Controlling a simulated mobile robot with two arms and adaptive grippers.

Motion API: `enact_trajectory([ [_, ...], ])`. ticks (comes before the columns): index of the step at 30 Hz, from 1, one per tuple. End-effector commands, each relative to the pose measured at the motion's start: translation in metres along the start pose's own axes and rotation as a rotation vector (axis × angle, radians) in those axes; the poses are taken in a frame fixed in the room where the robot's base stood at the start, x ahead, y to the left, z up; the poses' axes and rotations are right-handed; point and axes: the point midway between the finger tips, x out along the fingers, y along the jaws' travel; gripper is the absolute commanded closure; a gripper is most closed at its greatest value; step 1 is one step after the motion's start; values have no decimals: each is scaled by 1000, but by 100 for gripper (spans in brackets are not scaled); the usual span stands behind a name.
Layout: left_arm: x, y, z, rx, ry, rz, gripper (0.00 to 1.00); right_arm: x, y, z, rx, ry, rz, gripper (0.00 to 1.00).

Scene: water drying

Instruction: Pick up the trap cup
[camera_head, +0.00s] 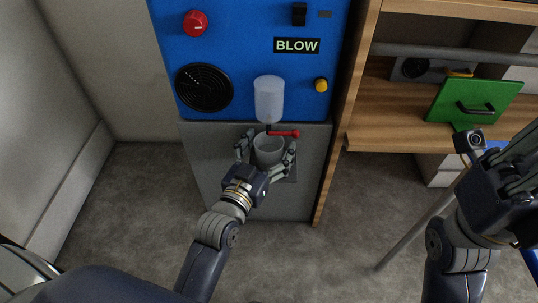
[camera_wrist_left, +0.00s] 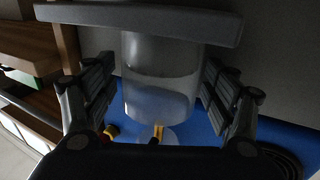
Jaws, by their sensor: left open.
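The trap cup (camera_head: 268,151) is a translucent grey cup on the front of the blue machine, below a clear cylinder (camera_head: 269,98) and a red-handled valve (camera_head: 284,133). My left gripper (camera_head: 267,146) is open, with one finger on each side of the cup. In the left wrist view the cup (camera_wrist_left: 160,85) sits between the two spread fingers, with a visible gap on each side. My right gripper (camera_head: 508,178) is at the right edge, away from the cup; its fingers are partly cut off and its opening is unclear.
The blue panel has a red knob (camera_head: 195,23), a round black grille (camera_head: 204,87), a BLOW label (camera_head: 297,46) and a yellow knob (camera_head: 321,85). A wooden shelf (camera_head: 400,125) with a green handled panel (camera_head: 474,104) stands at right. Grey floor is open at left.

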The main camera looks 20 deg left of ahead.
Motion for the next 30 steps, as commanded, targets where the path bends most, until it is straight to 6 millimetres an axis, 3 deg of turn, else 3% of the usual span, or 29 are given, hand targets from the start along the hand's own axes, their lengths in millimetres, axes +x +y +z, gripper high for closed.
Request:
enact_trajectory([
  [3, 0, 0, 0, 0, 0, 0, 22, 0, 0, 0, 0, 0, 0, 100],
  [10, 0, 0, 0, 0, 0, 0, 72, 0, 0, 0, 0, 1, 0, 100],
  [28, 0, 0, -13, -1, 2, 0, 72, 5, 1, 0, 2, -7, 7, 100],
  [30, 0, 0, -18, -1, 3, 1, 72, -4, 2, 5, 5, -45, 16, 100],
])
